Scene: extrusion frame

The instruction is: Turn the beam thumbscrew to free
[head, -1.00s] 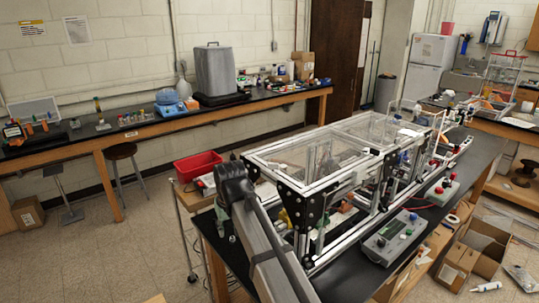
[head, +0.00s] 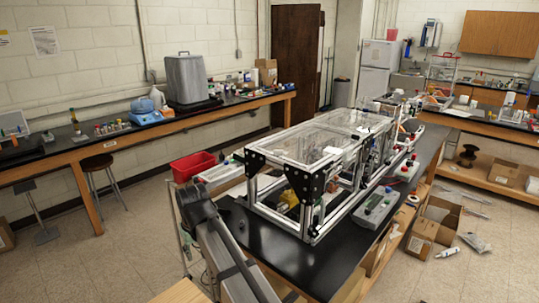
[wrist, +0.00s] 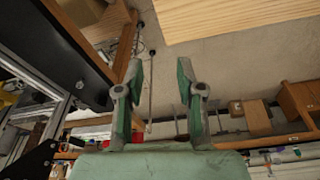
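The extrusion frame (head: 282,160), with silver bars, clear panels and black corner plates, stands on the black bench in the head view. A yellow part (head: 288,198) shows inside its near end. I cannot pick out the beam thumbscrew in either view. My gripper (wrist: 168,75) is open in the wrist view, with two green-grey fingers apart and nothing between them. It points at the floor and furniture, with the frame's bars (wrist: 45,130) at the left edge. In the head view my arm is at the near left of the frame and my gripper cannot be made out.
The black bench top (head: 270,240) has bare room in front of the frame. A grey control box (head: 377,210) lies to the frame's right. A red bin (head: 193,166) stands behind left. Open cardboard boxes (head: 424,236) are on the floor at right.

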